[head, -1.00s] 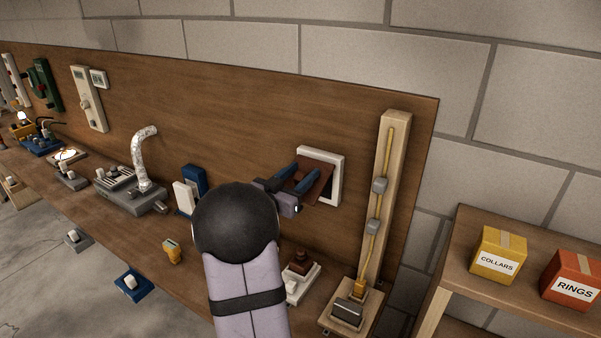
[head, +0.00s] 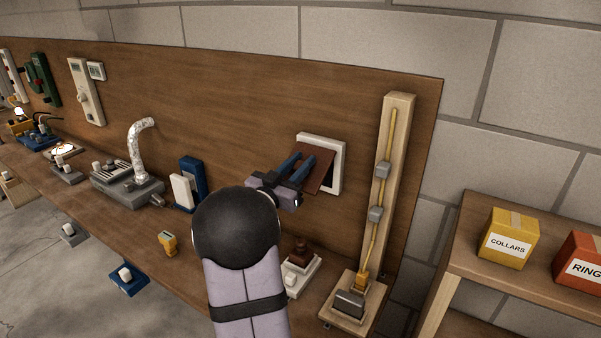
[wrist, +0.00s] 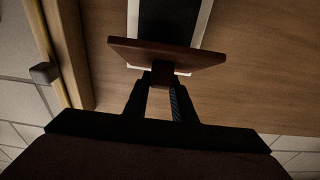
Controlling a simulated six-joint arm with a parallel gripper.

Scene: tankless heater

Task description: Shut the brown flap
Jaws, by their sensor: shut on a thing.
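The brown flap (head: 319,172) hangs in a white frame (head: 338,170) on the wooden back panel. It stands tilted out from the frame, and a dark opening shows behind it. In the wrist view the flap (wrist: 190,54) spans the middle, with the dark opening and white frame (wrist: 206,22) beyond it. My gripper (head: 301,162) is at the flap's front.
A wooden post (head: 388,180) with a yellow cord and grey blocks stands just right of the flap. A brown-topped switch (head: 300,258) sits below, and a blue and white device (head: 188,185) is at left. A shelf with a yellow box (head: 508,238) is far right.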

